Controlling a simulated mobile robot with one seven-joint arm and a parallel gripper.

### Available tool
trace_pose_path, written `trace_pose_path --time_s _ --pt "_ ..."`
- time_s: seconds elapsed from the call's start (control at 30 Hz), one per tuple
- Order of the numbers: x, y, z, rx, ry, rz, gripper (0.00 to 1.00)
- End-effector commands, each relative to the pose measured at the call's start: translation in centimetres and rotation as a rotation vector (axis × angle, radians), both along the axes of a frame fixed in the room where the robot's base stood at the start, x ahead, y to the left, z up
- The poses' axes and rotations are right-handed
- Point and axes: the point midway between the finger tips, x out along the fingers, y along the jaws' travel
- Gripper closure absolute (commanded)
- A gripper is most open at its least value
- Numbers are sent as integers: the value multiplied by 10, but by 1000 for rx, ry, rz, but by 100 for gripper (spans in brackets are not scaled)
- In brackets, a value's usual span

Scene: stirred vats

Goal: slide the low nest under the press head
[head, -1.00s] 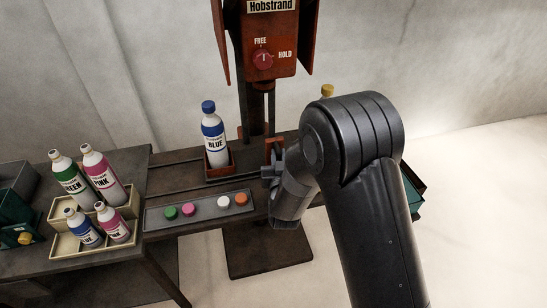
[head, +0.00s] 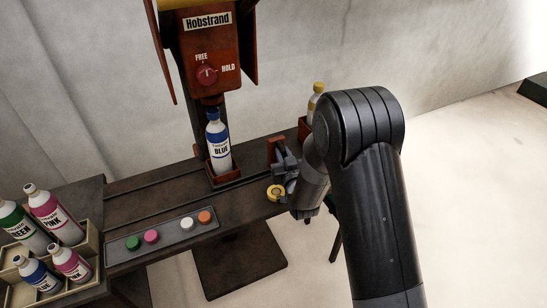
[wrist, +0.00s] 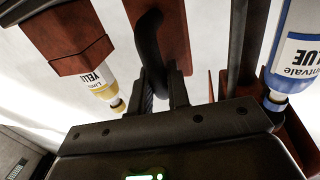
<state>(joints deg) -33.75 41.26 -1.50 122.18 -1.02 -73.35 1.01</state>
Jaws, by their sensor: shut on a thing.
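The low nest (head: 226,179) is a shallow red-brown holder on the bench rails. My gripper (head: 284,165) is right of the nest, at an upright red-brown plate (head: 274,150). In the wrist view, my fingers (wrist: 163,92) are shut on a black curved handle (wrist: 150,40) on this plate. The blue bottle also shows there (wrist: 298,55).
A deeper red-brown nest (wrist: 78,42) with a yellow-labelled bottle (wrist: 105,92) is beyond my gripper. A strip (head: 165,243) with several coloured caps lies along the bench front. A yellow round piece (head: 276,192) is near my gripper. A cream crate (head: 90,240) of bottles stands left.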

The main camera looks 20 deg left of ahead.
Motion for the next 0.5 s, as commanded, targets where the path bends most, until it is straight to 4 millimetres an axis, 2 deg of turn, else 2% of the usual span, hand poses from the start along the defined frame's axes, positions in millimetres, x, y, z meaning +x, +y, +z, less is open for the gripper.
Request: trace_pose_path --time_s 0.03,0.5 --pt "3 -1 5 6 -9 1 100" --pt "10 -7 5 7 -11 -3 100"
